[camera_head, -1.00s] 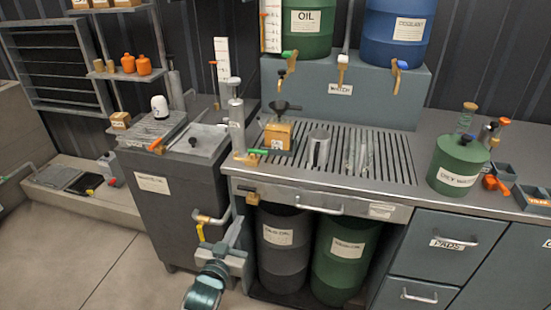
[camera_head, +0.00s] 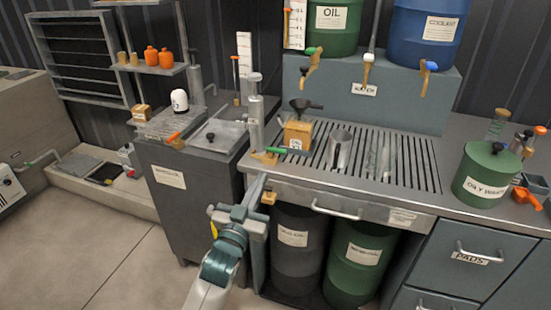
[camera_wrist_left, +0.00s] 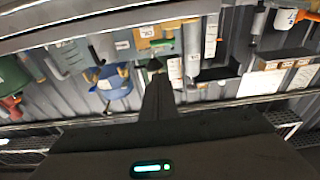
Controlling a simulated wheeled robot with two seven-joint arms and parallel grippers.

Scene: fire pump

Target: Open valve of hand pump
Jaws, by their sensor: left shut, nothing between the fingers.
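The hand pump, a grey upright cylinder (camera_head: 256,122), stands at the left front corner of the slatted counter. At its foot is a brass fitting (camera_head: 264,157) with a green lever (camera_head: 278,150) pointing right. My left gripper (camera_head: 258,184) is shut and empty, pointing up just below the counter's front edge, below the pump foot and apart from the green lever. A small piece of a yellow handle (camera_head: 213,229) shows beside my left wrist, which hides most of that lower valve. In the left wrist view my shut fingers (camera_wrist_left: 157,80) point up the picture. My right gripper is not in view.
A grey cabinet (camera_head: 185,205) stands left of my arm. A brass fitting (camera_head: 269,198) sits close right of my fingers, and a drawer handle (camera_head: 337,210) juts out farther right. Two drums (camera_head: 298,262) stand under the counter. The floor at left is clear.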

